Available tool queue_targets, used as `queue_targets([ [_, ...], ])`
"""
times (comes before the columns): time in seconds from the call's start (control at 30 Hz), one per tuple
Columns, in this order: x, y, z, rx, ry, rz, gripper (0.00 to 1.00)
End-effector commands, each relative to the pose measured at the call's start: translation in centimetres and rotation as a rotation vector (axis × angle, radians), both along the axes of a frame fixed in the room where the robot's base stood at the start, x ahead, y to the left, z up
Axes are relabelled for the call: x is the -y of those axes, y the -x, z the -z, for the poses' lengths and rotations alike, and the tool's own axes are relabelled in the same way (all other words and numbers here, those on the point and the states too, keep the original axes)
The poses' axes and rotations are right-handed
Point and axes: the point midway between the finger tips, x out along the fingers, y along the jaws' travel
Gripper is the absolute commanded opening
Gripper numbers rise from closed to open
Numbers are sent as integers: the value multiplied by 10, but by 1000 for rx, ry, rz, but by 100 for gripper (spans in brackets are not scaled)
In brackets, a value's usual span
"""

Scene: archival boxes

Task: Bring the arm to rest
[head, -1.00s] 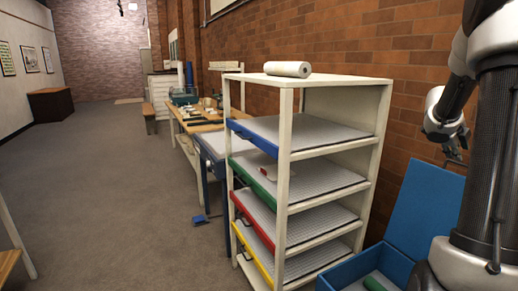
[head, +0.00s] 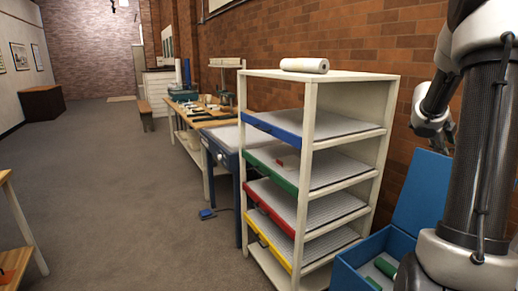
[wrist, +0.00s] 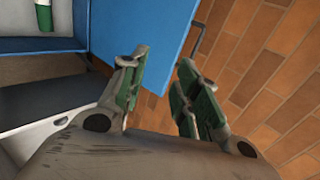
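My gripper (wrist: 165,78) is open in the wrist view, with its two green-padded fingers apart and nothing between them. Past the fingers are the raised blue lid (wrist: 135,25) of a box and the brick wall. In the head view my arm hangs at the right edge, and its wrist end is partly hidden behind my own column. The blue box (head: 350,273) stands open below it, its lid (head: 420,195) upright behind. A green roll (head: 386,267) lies inside, and a green and white piece shows in the wrist view (wrist: 44,17).
A white shelf rack (head: 306,160) with blue, green, red and yellow-fronted trays stands left of the box. A white roll (head: 304,65) lies on top. A workbench (head: 205,123) stands beyond. The carpeted floor (head: 115,180) at left is open; a wooden table (head: 12,262) edges in at lower left.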

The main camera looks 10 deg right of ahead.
Motion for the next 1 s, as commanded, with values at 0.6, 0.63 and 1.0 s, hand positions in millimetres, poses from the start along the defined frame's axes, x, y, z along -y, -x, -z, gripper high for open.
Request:
queue_targets([
  [0.6, 5, 19, 5, 336, -123, 409, 32],
  [0.63, 6, 23, 7, 369, -138, 455, 32],
  [1.0, -34, 122, 30, 1077, -321, 1515, 32],
])
